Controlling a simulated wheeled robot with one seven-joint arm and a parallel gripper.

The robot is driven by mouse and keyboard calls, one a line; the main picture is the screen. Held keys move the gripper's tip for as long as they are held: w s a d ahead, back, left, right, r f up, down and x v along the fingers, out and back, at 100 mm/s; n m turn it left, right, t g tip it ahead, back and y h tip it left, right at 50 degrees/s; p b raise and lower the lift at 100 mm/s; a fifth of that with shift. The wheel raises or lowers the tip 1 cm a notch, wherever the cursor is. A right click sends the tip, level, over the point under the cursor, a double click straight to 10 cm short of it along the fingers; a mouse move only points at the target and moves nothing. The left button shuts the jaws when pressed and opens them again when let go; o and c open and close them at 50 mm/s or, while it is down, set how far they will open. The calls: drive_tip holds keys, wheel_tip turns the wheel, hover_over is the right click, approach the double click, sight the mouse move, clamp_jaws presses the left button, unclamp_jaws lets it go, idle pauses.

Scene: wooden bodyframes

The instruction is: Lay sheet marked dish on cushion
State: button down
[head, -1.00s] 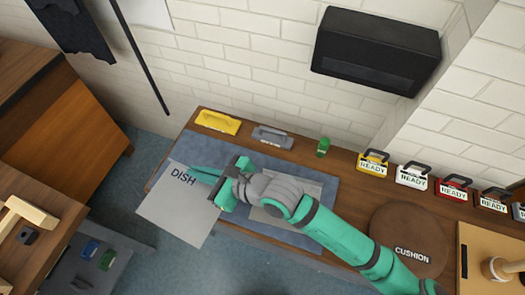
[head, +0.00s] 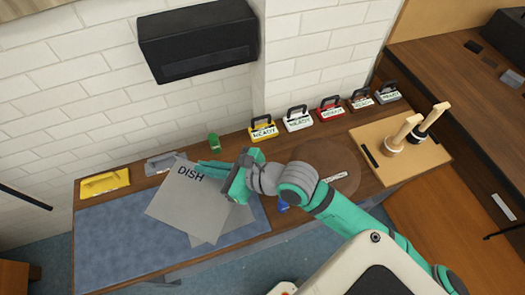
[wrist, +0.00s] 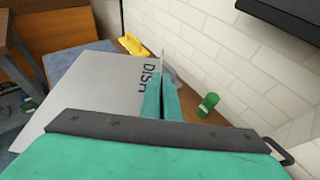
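The grey sheet marked DISH (head: 185,205) is held by its edge in my gripper (head: 212,168). The sheet hangs out to the left, over the right part of the blue mat. In the wrist view, the two green fingers (wrist: 160,97) are shut together at the edge of the sheet (wrist: 95,100), close to the printed word. The cushion (head: 325,160) is a round brown pad on the bench, to the right of my gripper. My wrist and forearm hide part of it, and its label is partly visible.
Another grey sheet (head: 215,236) lies on the blue mat (head: 110,235), partly under the held one. A yellow tool (head: 104,183), a grey tool (head: 160,163) and a green item (head: 214,143) stand along the back. Several READY-tagged blocks line the wall behind the cushion. A board with wooden pieces (head: 375,135) is at right.

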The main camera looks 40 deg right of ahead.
drive_tip(key=s+d+r+m+t+h, duration=0.1)
drive_tip(key=s+d+m+h, duration=0.3)
drive_tip(key=d, duration=0.5)
drive_tip(key=s+d+m+t+h, duration=0.1)
drive_tip(key=s+d, duration=0.5)
drive_tip(key=d, duration=0.2)
drive_tip(key=s+d+r+m+g+h, duration=0.1)
drive_tip(key=s+d+m+h, duration=0.15)
drive_tip(key=s+d, duration=0.4)
drive_tip(key=s+d+r+m+h, duration=0.1)
drive_tip(key=s+d+m+h, duration=0.2)
drive_tip(key=s, duration=0.6)
hover_over(347, 157)
drive_tip(key=shift+n+h, duration=0.25)
drive_tip(key=shift+n, duration=0.1)
drive_tip(key=f, duration=0.9)
drive_tip(key=shift+s+a+f, duration=0.1)
drive_tip(key=shift+s+a, duration=0.3)
drive_tip(key=shift+w+d+f, duration=0.25)
drive_tip(key=shift+w+f, duration=0.05)
drive_tip(key=shift+f, duration=0.15)
drive_tip(key=shift+d+f, duration=0.15)
drive_tip(key=shift+f, duration=1.55)
drive_tip(key=shift+f, duration=0.15)
drive_tip(key=c, duration=2)
unclamp_jaws()
